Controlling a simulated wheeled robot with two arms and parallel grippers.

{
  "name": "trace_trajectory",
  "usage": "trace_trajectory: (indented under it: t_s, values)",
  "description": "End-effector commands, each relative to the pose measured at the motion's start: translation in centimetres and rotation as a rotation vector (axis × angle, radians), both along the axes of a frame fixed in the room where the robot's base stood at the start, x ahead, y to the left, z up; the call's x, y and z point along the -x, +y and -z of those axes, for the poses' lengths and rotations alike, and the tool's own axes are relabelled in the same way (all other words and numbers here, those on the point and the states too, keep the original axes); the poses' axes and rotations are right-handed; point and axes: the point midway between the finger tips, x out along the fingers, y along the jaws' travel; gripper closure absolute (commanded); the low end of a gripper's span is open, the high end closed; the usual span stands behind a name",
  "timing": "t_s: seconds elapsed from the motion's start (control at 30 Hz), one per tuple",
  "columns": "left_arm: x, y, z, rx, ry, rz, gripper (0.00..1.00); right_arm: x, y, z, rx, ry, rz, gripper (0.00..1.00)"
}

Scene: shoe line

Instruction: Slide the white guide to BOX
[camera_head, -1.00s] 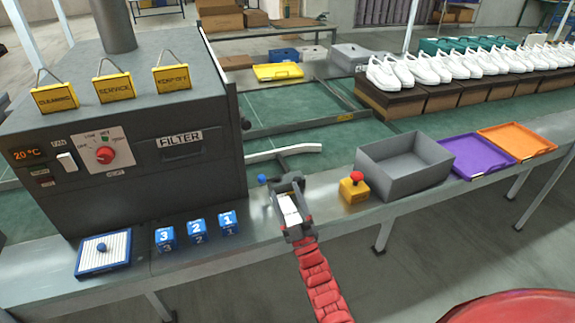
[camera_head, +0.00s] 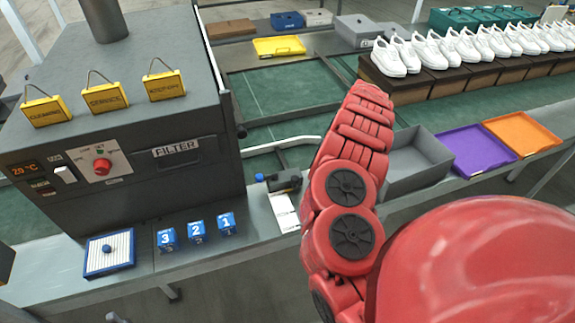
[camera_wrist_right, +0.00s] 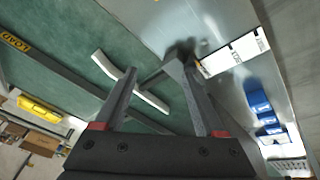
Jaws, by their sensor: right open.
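The white guide (camera_head: 283,146) is a bent white bar over the green belt, right of the dark machine. In the right wrist view, the guide (camera_wrist_right: 151,99) runs diagonally behind my fingers. My right gripper (camera_wrist_right: 152,72) is open there, its fingertips apart near the guide; I cannot tell whether they touch it. A dark fitting (camera_head: 285,184) with a blue knob (camera_head: 259,177) sits on the bench edge below the guide. A white label plate (camera_head: 285,213) lies beside it, its lettering not clearly readable. My left gripper is not identifiable.
Blue numbered blocks (camera_head: 196,231) and a blue-rimmed tray (camera_head: 108,252) stand at the bench front. A grey bin (camera_head: 416,160), purple tray (camera_head: 476,150) and orange tray (camera_head: 522,133) lie to the right. White shoes stand on brown boxes (camera_head: 427,86) behind.

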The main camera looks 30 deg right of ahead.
Motion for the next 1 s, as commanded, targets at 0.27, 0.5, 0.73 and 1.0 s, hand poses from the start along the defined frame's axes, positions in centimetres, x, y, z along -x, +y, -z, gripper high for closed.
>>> trace_trajectory:
  t_s: [0.27, 0.5, 0.73, 1.0]
  values:
    - [0.0, 0.0, -0.4, 0.0, 0.0, 0.0, 0.5, 0.9, 5.3, -2.0, -0.176, 0.008, -0.099, 0.28]
    - [0.0, 0.0, 1.8, 0.0, 0.0, 0.0, 0.5, 0.3, 5.6, 1.0, -0.172, 0.011, -0.096, 0.28]
    - [0.0, 0.0, 3.7, 0.0, 0.001, 0.0, 0.5, -1.0, 6.5, 4.3, -0.17, 0.017, -0.096, 0.28]
    - [0.0, 0.0, 2.8, 0.0, 0.0, 0.0, 0.5, -2.4, 7.2, 7.9, -0.166, 0.013, -0.093, 0.28]
